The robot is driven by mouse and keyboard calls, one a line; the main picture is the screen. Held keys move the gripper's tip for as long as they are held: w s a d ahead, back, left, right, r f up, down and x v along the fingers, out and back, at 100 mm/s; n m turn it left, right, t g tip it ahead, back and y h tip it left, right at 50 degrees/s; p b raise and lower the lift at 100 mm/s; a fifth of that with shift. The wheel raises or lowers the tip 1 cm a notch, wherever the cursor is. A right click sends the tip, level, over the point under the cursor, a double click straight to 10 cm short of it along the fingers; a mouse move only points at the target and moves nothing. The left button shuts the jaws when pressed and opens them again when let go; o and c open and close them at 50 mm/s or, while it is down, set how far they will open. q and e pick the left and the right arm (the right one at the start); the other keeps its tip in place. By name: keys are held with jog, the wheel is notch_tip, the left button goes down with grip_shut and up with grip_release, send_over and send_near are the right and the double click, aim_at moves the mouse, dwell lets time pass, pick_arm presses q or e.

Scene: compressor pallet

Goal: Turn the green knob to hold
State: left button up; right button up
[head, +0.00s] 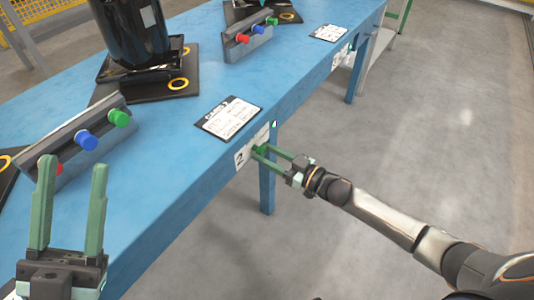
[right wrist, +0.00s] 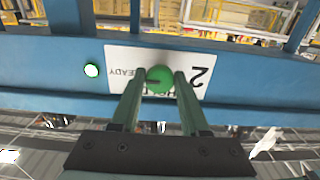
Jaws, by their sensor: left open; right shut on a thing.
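The green knob (right wrist: 159,79) sits on a white label plate (right wrist: 120,62) on the blue table's front edge. The plate shows a "2" and the word "READY", upside down in the right wrist view. A dark pointer mark shows on the knob's left side there. My right gripper (right wrist: 157,95) is shut on the green knob, one finger at each side. In the head view my right gripper (head: 265,152) reaches the table edge from the right and mostly hides the knob. My left gripper (head: 72,170) is open and empty above the table's near left part.
A lit round light (right wrist: 91,70) sits beside the plate. On the blue table (head: 190,120) are a grey bar with red, blue and green buttons (head: 80,140), a printed card (head: 229,118), and a black compressor (head: 133,30). Floor right of the table is clear.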

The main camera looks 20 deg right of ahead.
grip_shut()
jog(key=shift+n, duration=0.3)
jog(key=n+p, duration=0.1)
jog(key=n, duration=0.5)
jog(key=shift+n, duration=0.3)
jog(key=n, duration=0.5)
jog(key=shift+d, duration=0.1)
jog(key=n+b, duration=0.1)
jog(key=n, duration=0.3)
jog(key=shift+n, duration=0.8)
